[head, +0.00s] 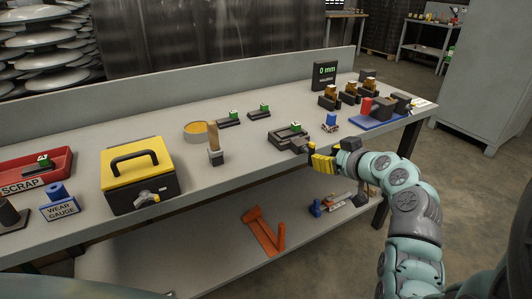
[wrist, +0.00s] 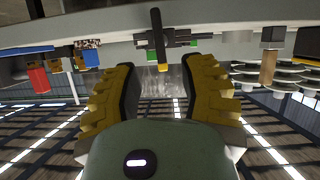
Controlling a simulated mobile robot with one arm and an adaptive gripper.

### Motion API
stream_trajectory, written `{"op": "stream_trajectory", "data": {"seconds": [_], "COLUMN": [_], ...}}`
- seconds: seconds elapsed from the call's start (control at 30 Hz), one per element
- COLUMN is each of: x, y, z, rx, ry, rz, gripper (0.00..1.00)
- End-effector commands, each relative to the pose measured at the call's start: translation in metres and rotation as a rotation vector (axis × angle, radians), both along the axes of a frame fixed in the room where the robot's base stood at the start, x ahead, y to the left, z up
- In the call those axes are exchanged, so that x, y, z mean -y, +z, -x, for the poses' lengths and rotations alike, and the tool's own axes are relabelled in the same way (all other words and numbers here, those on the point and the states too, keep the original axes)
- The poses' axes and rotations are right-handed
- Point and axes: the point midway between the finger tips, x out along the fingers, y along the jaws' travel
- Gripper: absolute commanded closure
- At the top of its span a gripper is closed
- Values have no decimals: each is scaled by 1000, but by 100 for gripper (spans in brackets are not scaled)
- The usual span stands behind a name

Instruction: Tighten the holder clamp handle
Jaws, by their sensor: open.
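The holder (head: 288,134) is a dark block fixture on the workbench, right of the middle in the head view. My gripper (head: 314,158) has yellow fingers and is at the bench's front edge, close to the holder's near right side. In the wrist view my gripper (wrist: 163,72) is open, with nothing between the fingers. The handle appears just beyond the fingertips; I cannot tell whether they touch.
A yellow-lidded box (head: 138,172), a brush-like tool (head: 214,146) and a red scrap bin (head: 30,172) stand to the left. A blue mat (head: 375,122) with dark blocks lies to the right. A display (head: 324,72) reads 0 mm. Orange parts (head: 262,232) lie on the lower shelf.

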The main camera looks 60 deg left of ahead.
Motion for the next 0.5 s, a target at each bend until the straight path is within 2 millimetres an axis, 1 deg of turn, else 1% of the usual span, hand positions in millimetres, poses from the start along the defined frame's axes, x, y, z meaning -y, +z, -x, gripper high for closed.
{"op": "stream_trajectory", "data": {"seconds": [0.03, 0.1, 0.4, 0.5], "x": [-8, -17, -47, -54], "y": [-3, -6, -19, -22], "z": [2, 1, -3, -4], "rx": [-3, -2, 0, -1], "ry": [7, 9, 5, 6], "rz": [2, 2, 1, 1], "gripper": [59, 59, 59, 59]}}
